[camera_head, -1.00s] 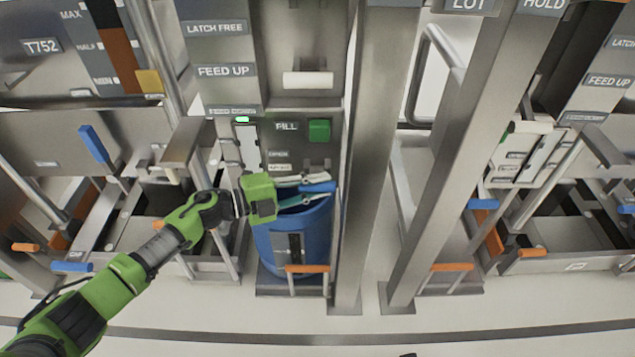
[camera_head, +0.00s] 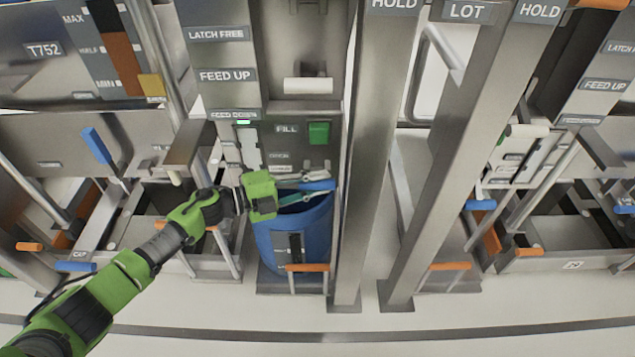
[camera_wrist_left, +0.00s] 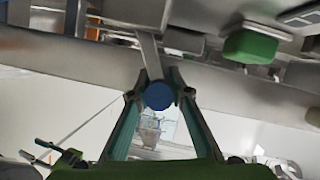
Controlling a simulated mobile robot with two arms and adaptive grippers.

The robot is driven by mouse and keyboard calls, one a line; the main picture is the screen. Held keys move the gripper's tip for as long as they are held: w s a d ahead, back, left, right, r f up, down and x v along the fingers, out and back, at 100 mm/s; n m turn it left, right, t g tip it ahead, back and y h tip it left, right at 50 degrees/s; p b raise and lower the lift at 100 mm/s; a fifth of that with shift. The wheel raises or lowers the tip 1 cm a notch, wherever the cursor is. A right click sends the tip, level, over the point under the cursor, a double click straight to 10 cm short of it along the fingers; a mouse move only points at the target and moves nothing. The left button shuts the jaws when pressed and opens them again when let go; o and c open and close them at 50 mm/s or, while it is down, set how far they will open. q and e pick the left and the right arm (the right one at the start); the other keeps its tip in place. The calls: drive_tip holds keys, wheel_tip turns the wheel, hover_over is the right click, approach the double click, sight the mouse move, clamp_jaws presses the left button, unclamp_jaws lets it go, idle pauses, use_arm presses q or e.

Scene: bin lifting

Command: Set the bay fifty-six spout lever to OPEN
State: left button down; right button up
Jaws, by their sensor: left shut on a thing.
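The spout lever shows as a blue-ended handle (camera_head: 318,186) above the blue bin's mouth, below the FILL panel. In the left wrist view its round blue knob (camera_wrist_left: 159,95) sits between my fingertips, on a grey metal bar. My left gripper (camera_head: 312,187) is shut on this lever knob, reaching in from the left. Small label plates (camera_head: 279,156) sit on the panel above the gripper; their words are too small to read surely. The bay number is not visible. My right gripper is not in view.
The blue bin (camera_head: 295,238) stands directly below the gripper, with an orange-handled bar (camera_head: 306,268) in front. A green button (camera_head: 319,132) is above the lever. A steel post (camera_head: 365,170) rises close on the right. The pale floor in front is clear.

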use_arm(q)
drive_tip(key=shift+r, duration=0.25)
drive_tip(key=c, duration=1.9)
unclamp_jaws()
drive_tip(key=shift+o, duration=0.3)
drive_tip(key=shift+f, duration=0.1)
drive_tip(key=v, duration=1.2)
